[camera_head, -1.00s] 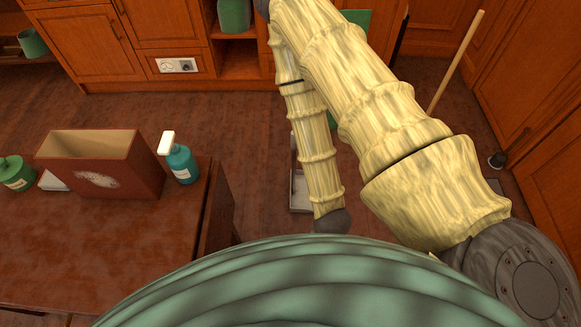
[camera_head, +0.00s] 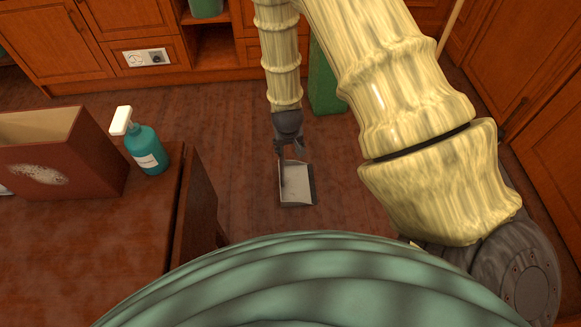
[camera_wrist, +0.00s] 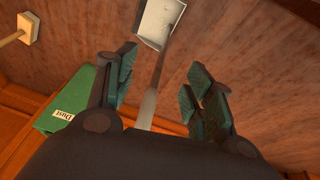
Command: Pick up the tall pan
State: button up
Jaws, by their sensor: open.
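The tall pan (camera_head: 298,187) is a pale grey dustpan with a dark rim, on the wooden floor beyond the table. In the wrist view its tray (camera_wrist: 158,22) is at the top, and its long thin handle (camera_wrist: 154,92) runs down between my fingers. My gripper (camera_head: 289,150) hangs over the near pan area in the head view. In the wrist view my gripper (camera_wrist: 161,68) is open, with finger pads on either side of the handle and gaps visible. The handle's upper end is hidden behind my gripper body.
A green bin (camera_head: 324,85) stands behind my arm; its label shows in the wrist view (camera_wrist: 72,108). A broom (camera_wrist: 28,28) is nearby. The table (camera_head: 85,240) at left holds a brown box (camera_head: 100,160) and a teal spray bottle (camera_head: 147,150). Cabinets line the back and right.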

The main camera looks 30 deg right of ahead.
jog(key=w+d+r+m+t+b, duration=0.1)
jog(key=w+d+r+b, duration=0.15)
jog(key=w, duration=0.35)
jog(key=w+d+r+m+b, duration=0.1)
jog(key=w+r+b, duration=0.15)
jog(key=w, duration=0.35)
jog(key=x, duration=0.3)
jog(key=b+x, duration=0.1)
jog(key=x, duration=0.3)
jog(key=b+x, duration=0.1)
jog(key=x, duration=0.3)
jog(key=shift+s+a+f, duration=0.1)
jog(key=shift+a+f, duration=0.1)
jog(key=shift+a, duration=0.05)
grip_shut()
jog(key=shift+r, duration=0.1)
